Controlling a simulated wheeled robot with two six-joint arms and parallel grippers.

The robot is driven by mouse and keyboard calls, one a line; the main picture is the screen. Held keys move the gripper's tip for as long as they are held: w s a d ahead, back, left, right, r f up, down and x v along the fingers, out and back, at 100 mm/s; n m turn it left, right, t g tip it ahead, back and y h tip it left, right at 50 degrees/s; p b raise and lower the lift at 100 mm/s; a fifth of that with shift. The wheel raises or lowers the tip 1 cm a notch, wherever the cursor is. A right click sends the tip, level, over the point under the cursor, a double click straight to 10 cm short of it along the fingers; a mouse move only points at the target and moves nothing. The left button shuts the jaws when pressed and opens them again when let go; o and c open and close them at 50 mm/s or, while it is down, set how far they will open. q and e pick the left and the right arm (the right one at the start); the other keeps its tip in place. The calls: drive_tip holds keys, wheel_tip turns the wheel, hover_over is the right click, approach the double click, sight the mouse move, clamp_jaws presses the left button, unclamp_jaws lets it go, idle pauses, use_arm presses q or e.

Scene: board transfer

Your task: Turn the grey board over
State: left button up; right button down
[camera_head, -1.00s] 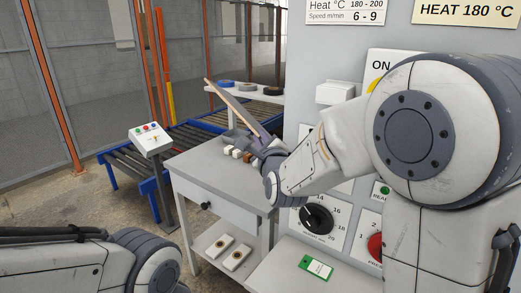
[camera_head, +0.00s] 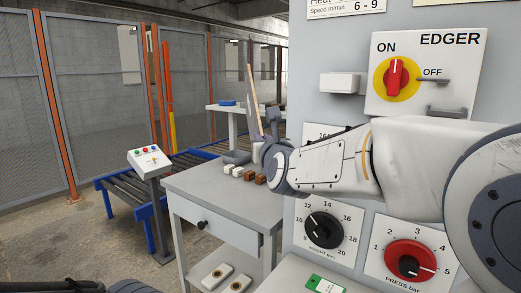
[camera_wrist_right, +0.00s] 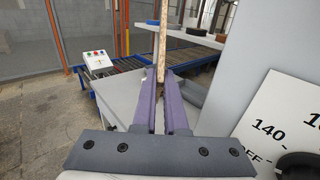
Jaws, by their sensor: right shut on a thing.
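The grey board (camera_head: 254,100) stands nearly upright, seen almost edge-on, with a pale wood-coloured edge. My right gripper (camera_head: 268,132) is shut on its lower part and holds it above the far end of the grey table (camera_head: 215,190). In the right wrist view the board's speckled edge (camera_wrist_right: 162,42) rises from between the fingers of my right gripper (camera_wrist_right: 163,85). The board's faces hardly show there. My left gripper is out of view.
Several small white and brown blocks (camera_head: 249,175) sit on the table below the gripper. The edger machine (camera_head: 305,80) with dials stands close on the right. A roller conveyor (camera_head: 125,188) and control box (camera_head: 148,158) are to the left.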

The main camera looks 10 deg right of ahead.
drive_tip(key=shift+m+b, duration=0.3)
drive_tip(key=shift+b, duration=0.2)
drive_tip(key=m+b, duration=0.7)
drive_tip(key=b, duration=0.1)
drive_tip(key=shift+f+m, duration=0.15)
drive_tip(key=shift+m, duration=0.15)
drive_tip(key=m+b, duration=0.3)
drive_tip(key=m, duration=0.2)
drive_tip(key=shift+m, duration=0.4)
drive_tip(key=m+b, duration=0.1)
drive_tip(key=m, duration=0.1)
drive_tip(key=shift+m, duration=0.3)
drive_tip(key=shift+r+m, duration=0.25)
drive_tip(key=shift+m, duration=0.55)
